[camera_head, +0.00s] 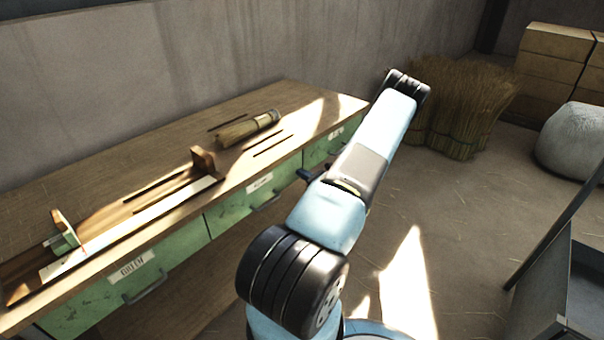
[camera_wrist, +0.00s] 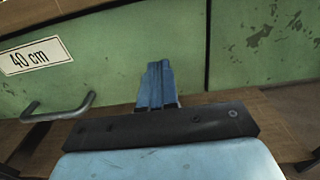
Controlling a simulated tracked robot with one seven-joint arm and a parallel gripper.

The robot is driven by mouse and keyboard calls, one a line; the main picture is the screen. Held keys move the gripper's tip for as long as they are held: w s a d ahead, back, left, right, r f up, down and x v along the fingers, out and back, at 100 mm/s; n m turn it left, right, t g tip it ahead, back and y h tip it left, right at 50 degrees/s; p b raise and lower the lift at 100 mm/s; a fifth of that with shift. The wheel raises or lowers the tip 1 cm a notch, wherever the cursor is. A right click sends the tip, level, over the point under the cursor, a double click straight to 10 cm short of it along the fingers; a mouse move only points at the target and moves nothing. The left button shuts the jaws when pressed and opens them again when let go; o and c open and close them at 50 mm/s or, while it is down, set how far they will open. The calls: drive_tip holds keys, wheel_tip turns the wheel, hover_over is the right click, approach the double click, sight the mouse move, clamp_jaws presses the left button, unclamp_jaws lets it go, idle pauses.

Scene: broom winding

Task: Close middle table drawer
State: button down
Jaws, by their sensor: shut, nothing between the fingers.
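The wooden table has a row of three green drawers in its front. The middle drawer (camera_head: 232,206) has a white label and a metal handle (camera_head: 267,201), and looks flush or nearly flush with its neighbours. In the wrist view, a green drawer front (camera_wrist: 130,45) with a "40 cm" label (camera_wrist: 36,56) and a handle (camera_wrist: 58,110) fills the left and centre. My gripper (camera_wrist: 158,66) is shut and empty, close before that front, right of the handle and left of the dark seam. Contact cannot be told. In the head view my gripper (camera_head: 308,177) is partly hidden by my arm.
The left drawer (camera_head: 185,250) and right drawer (camera_head: 316,154) flank the middle one. A short brush of straw (camera_head: 240,131) and a wooden jig (camera_head: 205,163) are on the tabletop (camera_head: 285,95). Straw bundles (camera_head: 455,105) stand behind my arm. The floor right of my arm has free room.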

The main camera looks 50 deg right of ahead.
drive_tip(key=s, duration=1.1)
drive_tip(key=shift+s, duration=0.35)
drive_tip(key=shift+d, duration=0.1)
drive_tip(key=w+a+r+n+g+y, duration=0.45)
drive_tip(key=w+a+r+n, duration=0.2)
drive_tip(key=a+r, duration=0.35)
drive_tip(key=w+a+r+n+g+y, duration=0.4)
drive_tip(key=w+a+r+n+y, duration=0.2)
drive_tip(key=a+r+n, duration=0.4)
drive_tip(key=s+a+r+n+g+h, duration=0.25)
drive_tip(key=a+r+n+g, duration=0.45)
drive_tip(key=a+r, duration=0.8)
drive_tip(key=s+a+r+n+t+h, duration=0.3)
drive_tip(key=s+a+r+n+h, duration=0.5)
drive_tip(key=s+a+r+n, duration=0.4)
drive_tip(key=s+a+r, duration=0.1)
drive_tip(key=s+a, duration=0.2)
drive_tip(key=s, duration=0.2)
drive_tip(key=shift+a, duration=0.25)
